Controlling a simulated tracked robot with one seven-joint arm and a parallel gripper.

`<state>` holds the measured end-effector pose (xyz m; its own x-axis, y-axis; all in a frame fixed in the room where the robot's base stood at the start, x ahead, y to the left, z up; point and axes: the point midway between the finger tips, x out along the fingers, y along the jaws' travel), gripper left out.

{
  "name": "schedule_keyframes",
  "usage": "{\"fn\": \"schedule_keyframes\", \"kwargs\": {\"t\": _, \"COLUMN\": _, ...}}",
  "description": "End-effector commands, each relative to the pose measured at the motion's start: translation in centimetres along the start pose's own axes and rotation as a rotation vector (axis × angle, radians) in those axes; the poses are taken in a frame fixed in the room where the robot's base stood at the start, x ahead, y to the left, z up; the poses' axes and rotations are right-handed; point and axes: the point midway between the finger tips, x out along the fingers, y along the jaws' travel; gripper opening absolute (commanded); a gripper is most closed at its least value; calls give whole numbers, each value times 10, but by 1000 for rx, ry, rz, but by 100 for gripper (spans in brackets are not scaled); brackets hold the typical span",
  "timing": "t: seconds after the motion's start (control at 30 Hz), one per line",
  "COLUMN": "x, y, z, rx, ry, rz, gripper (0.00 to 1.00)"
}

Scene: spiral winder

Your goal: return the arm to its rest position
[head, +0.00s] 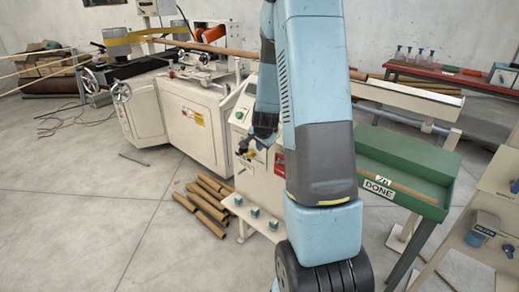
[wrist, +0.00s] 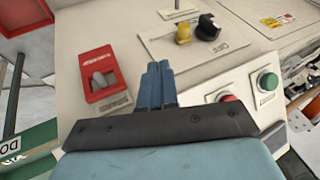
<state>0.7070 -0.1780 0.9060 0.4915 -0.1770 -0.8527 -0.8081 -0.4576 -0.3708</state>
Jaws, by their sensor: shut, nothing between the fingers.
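My arm rises from the bottom of the head view and bends over toward the winder's control panel. My gripper (head: 244,148) hangs in front of that panel, left of the arm's upper link. In the wrist view my gripper (wrist: 159,68) shows its two blue fingers pressed together with nothing between them. The fingers point at the panel's face (wrist: 140,45), between a red switch box (wrist: 101,78) on the left and a red button (wrist: 227,97) on the right. I cannot tell whether the fingertips touch the panel.
Cardboard tubes (head: 207,203) lie on the floor below the panel. A green DONE tray (head: 405,165) stands right of my arm.

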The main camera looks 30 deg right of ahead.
Motion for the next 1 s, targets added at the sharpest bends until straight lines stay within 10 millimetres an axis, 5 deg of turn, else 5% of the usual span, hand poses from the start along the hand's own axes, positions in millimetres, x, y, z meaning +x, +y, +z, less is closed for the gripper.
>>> {"fn": "schedule_keyframes", "kwargs": {"t": 0.67, "x": -6, "y": -2, "z": 0, "rx": -8, "ry": -1, "rz": -4, "gripper": 0}}
{"fn": "schedule_keyframes", "kwargs": {"t": 0.77, "x": -22, "y": -8, "z": 3, "rx": -39, "ry": -9, "rz": -13, "gripper": 0}}
{"fn": "schedule_keyframes", "kwargs": {"t": 1.0, "x": -94, "y": -30, "z": 21, "rx": -192, "ry": -48, "rz": -53, "gripper": 0}}
